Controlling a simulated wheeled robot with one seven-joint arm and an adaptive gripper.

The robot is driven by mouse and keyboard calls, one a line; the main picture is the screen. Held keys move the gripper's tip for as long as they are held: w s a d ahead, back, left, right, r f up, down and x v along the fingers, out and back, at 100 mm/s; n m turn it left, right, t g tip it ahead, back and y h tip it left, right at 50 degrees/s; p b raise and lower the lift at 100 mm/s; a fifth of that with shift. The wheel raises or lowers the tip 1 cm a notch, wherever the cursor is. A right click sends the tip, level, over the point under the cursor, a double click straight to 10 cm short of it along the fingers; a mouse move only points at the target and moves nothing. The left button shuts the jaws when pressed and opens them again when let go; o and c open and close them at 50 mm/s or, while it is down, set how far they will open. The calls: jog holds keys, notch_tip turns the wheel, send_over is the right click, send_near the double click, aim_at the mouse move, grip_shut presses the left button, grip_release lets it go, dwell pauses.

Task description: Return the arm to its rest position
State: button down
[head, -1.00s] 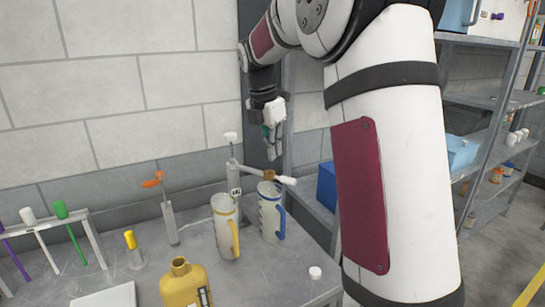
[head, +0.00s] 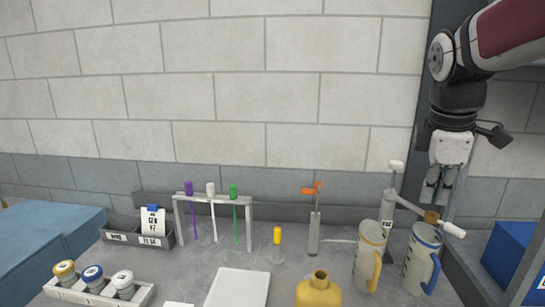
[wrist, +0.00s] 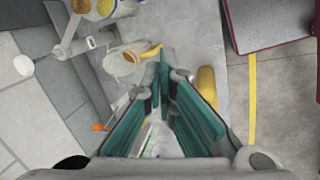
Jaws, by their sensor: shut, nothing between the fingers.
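My gripper (head: 437,190) hangs pointing down at the right of the head view, near the wall. It is shut and empty. Its fingers appear just above and behind the jug with a blue handle (head: 418,262). I cannot tell the exact gap. In the wrist view the teal-lined fingers (wrist: 172,78) come together over the bench, with nothing between them. My arm comes in from the upper right of the head view.
A jug with a yellow handle (head: 367,262) and a grey pump with white knobs (head: 388,205) stand near the gripper. A yellow bottle (head: 318,290), a rack with coloured handles (head: 214,193) and a tray of jars (head: 98,290) are further left. A blue bin (head: 512,252) is at right.

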jog(key=s+a+f+m+t+y, duration=0.1)
jog(key=s+a+f+m, duration=0.1)
jog(key=s+a+m, duration=0.3)
jog(key=s+a+f+m+t+y, duration=0.1)
jog(key=s+a+f+m+t, duration=0.1)
jog(key=s+a+m, duration=0.3)
jog(key=s+m, duration=0.3)
jog(key=s, duration=0.4)
jog(key=shift+s+a+f, duration=0.15)
jog(key=shift+s+a, duration=0.2)
jog(key=shift+s, duration=0.05)
